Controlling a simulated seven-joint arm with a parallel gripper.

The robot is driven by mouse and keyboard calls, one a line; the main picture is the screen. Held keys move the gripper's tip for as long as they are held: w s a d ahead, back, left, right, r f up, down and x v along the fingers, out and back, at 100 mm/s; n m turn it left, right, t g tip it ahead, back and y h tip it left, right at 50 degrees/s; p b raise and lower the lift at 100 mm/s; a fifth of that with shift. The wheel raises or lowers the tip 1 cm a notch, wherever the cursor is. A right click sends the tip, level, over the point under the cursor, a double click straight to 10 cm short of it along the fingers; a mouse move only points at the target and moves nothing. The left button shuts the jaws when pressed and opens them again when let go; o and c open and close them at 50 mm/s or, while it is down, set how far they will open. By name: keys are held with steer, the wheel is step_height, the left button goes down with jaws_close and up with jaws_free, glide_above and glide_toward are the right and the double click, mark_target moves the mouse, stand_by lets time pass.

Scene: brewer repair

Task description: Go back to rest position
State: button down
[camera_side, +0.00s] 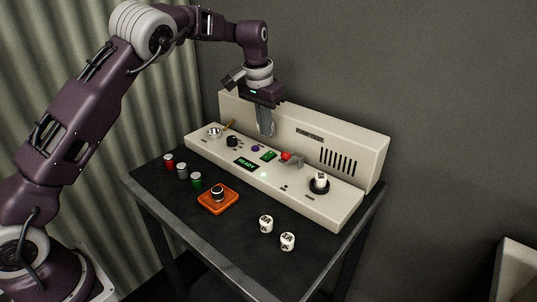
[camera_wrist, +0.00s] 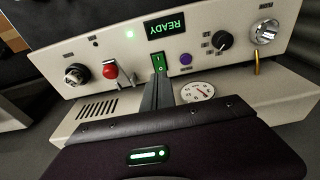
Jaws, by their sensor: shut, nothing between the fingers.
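My gripper (camera_side: 265,134) hangs fingers down just above the cream control panel (camera_side: 330,199), near its back board. Its fingers are together and hold nothing. In the wrist view my gripper (camera_wrist: 158,75) points at the green rocker switch (camera_wrist: 158,61); whether it touches the switch I cannot tell. The display (camera_wrist: 166,26) reads READY and a green light (camera_wrist: 129,34) beside it is lit. The side view also shows the green switch (camera_side: 268,155) and the lit display (camera_side: 245,164).
The panel carries a red-topped lever (camera_side: 287,156), a black knob (camera_side: 232,141) and a socket with a white piece (camera_side: 320,182). On the dark table stand an orange tray (camera_side: 206,208) holding a round part, several small coloured cylinders (camera_side: 182,171) and two white cylinders (camera_side: 266,223).

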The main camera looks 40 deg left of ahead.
steer(key=shift+r, duration=0.1)
steer(key=s+d+r+t+h, duration=0.1)
steer(key=s+d+r, duration=0.1)
steer(key=s+r, duration=0.65)
steer(key=s+d+r+t, duration=0.1)
steer(key=s+r, duration=0.5)
steer(key=s, duration=0.5)
steer(key=s+d+f+t, duration=0.1)
steer(key=s+f, duration=0.1)
steer(key=s, duration=0.8)
steer(key=s+d+f+y, duration=0.1)
steer(key=s+f, duration=0.1)
steer(key=s, duration=0.8)
steer(key=shift+f+t, duration=0.15)
steer(key=shift+t, duration=0.25)
